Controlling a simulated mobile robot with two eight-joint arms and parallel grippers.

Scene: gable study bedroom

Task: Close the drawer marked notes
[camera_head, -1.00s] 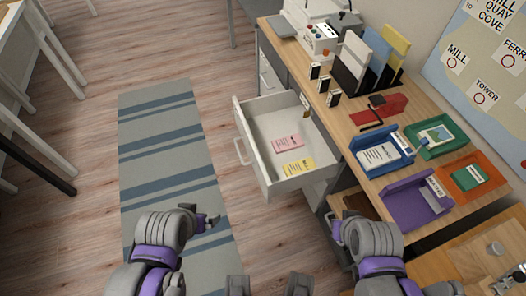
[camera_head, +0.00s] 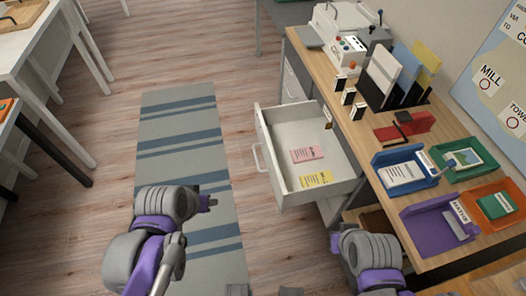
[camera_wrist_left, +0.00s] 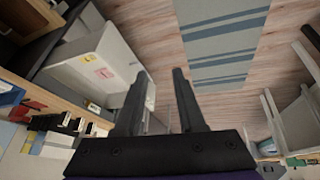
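A white drawer (camera_head: 273,141) stands pulled out from the desk, with its bar handle (camera_head: 257,157) facing the rug. A pink pad (camera_head: 307,154) and a yellow pad (camera_head: 316,178) lie inside. No readable mark shows on the drawer. The drawer also shows in the left wrist view (camera_wrist_left: 117,52). My left gripper (camera_wrist_left: 160,74) is open and empty, apart from the drawer and pointing towards the floor beside it. In the head view my left arm is left of the drawer, over the rug. My right arm is below right of the drawer; its fingers cannot be made out.
The desk top (camera_head: 355,134) holds a blue tray (camera_head: 433,181), a green tray (camera_head: 486,174), a purple tray (camera_head: 425,228) and an orange tray (camera_head: 513,211). A striped rug (camera_head: 180,128) lies on open floor left of the drawer. White tables stand at the far left.

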